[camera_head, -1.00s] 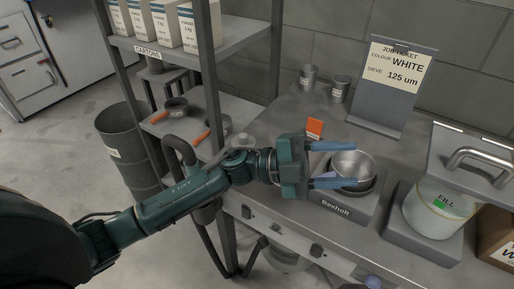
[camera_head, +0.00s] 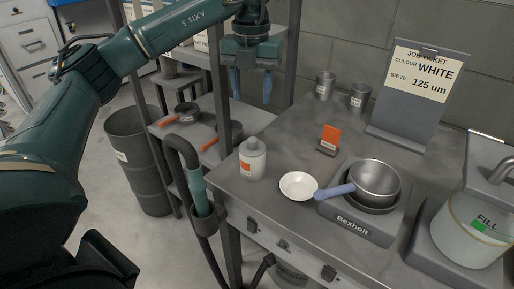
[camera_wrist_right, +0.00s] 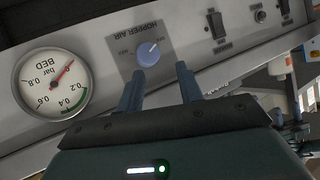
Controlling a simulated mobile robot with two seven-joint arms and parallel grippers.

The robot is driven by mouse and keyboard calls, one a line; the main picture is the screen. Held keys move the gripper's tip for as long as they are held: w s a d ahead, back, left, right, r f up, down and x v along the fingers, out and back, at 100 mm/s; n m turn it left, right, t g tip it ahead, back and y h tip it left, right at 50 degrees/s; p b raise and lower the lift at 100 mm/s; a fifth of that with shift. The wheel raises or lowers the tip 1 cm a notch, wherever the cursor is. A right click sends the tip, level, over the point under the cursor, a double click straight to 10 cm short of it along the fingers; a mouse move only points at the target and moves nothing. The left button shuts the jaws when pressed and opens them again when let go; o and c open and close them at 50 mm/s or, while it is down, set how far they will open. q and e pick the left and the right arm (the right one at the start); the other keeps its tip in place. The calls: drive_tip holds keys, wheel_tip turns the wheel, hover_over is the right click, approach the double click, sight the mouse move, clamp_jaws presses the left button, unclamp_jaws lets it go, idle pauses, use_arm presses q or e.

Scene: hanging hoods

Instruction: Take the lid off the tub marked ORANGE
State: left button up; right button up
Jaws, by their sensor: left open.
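I cannot make out a tub marked ORANGE in either view. A white tub marked FILL (camera_head: 468,232) stands at the right of the bench, under a grey hood with a bar handle. A white bottle with an orange label (camera_head: 252,162) stands at the bench's left end; its marking is too small to read. My left gripper (camera_head: 252,88) is open and empty, fingers down, in front of the shelf rack, up and left of the bench. My right gripper (camera_wrist_right: 158,88) is open and empty in the right wrist view, before a panel with a blue HOPPER AIR knob (camera_wrist_right: 148,54).
A white dish (camera_head: 298,185) lies beside a Bexholt scale (camera_head: 352,224) bearing a metal bowl (camera_head: 375,180) with a blue handle. Orange-handled pans lie on the lower shelf. A gauge (camera_wrist_right: 50,84) is left of the knob.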

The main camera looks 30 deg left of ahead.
sight(252, 139)
use_arm(q)
wheel_tip(252, 139, down, 12)
idle(0.6)
drive_tip(key=shift+c, duration=0.5)
clamp_jaws()
drive_tip(key=shift+r, duration=0.1)
